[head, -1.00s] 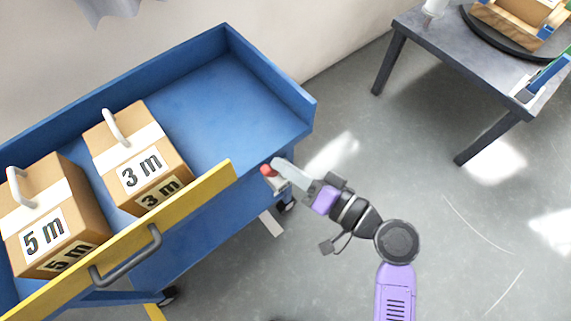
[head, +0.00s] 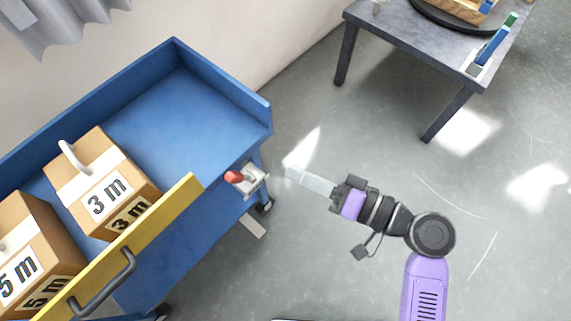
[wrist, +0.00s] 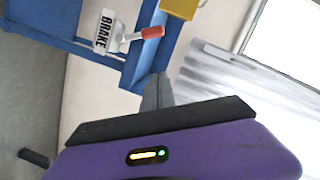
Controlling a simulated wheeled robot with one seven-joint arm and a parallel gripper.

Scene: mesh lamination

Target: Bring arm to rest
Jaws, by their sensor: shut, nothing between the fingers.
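My gripper (head: 293,174) is at the end of my purple and black arm, over open floor to the right of the blue cart (head: 223,55). It is shut and empty, with a gap between its fingertips and the cart's red-tipped brake lever (head: 234,177). In the wrist view my gripper (wrist: 158,82) points toward the cart, and the lever's red tip (wrist: 152,32) shows beyond it, next to a white plate marked BRAKE (wrist: 103,31).
Two cardboard boxes, marked 3 m (head: 105,185) and 5 m (head: 30,255), stand in the cart behind its yellow gate (head: 150,231). A grey table (head: 400,40) with a dark round tray (head: 440,18) stands at the upper right. The floor between is clear.

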